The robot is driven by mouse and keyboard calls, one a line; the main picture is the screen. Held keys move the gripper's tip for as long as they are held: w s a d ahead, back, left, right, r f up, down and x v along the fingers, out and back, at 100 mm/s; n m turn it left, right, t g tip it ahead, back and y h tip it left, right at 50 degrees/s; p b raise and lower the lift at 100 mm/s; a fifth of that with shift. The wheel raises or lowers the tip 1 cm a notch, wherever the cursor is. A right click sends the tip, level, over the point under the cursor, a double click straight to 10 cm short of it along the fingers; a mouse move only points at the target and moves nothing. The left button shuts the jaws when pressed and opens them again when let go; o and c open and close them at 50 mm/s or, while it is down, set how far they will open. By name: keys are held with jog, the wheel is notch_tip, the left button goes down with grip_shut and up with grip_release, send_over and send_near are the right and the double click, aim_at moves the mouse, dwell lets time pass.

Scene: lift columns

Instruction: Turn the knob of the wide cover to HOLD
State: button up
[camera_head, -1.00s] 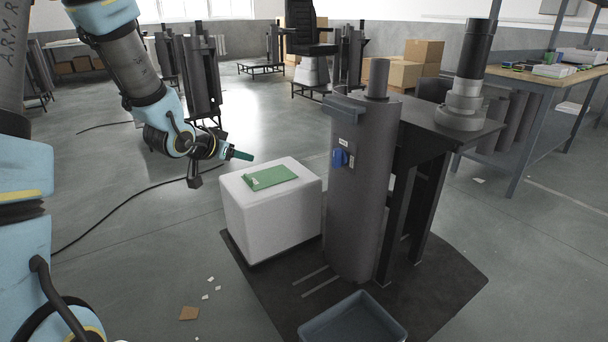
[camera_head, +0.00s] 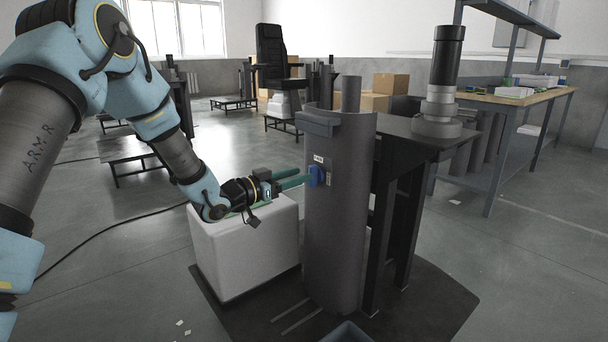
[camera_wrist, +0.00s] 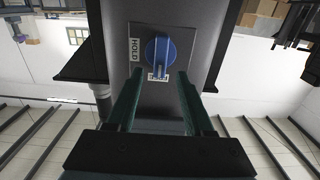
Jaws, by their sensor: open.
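The wide cover is a tall dark grey cylinder (camera_head: 340,225) standing upright in the head view. A blue knob (camera_head: 316,175) sits on its side, between small white labels. In the wrist view the knob (camera_wrist: 159,52) sits on a dark plate. Its ridge runs up and down in that picture, its lower end by a label (camera_wrist: 157,75) I cannot read clearly. The HOLD label (camera_wrist: 135,49) is to the left of the knob. My gripper (camera_head: 303,179) is open, its green fingers pointing at the knob. In the wrist view the fingertips (camera_wrist: 158,73) are spread either side, just short of it.
A white block (camera_head: 245,255) stands under my gripper, left of the cover. A dark frame (camera_head: 385,225) with a tabletop and a second cylinder (camera_head: 441,85) is behind right. A bin (camera_head: 347,333) lies at the bottom edge. A workbench (camera_head: 520,100) stands far right.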

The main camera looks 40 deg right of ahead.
jog(key=shift+s+d, duration=0.1)
jog(key=shift+d, duration=1.3)
jog(key=shift+c, duration=0.2)
grip_shut()
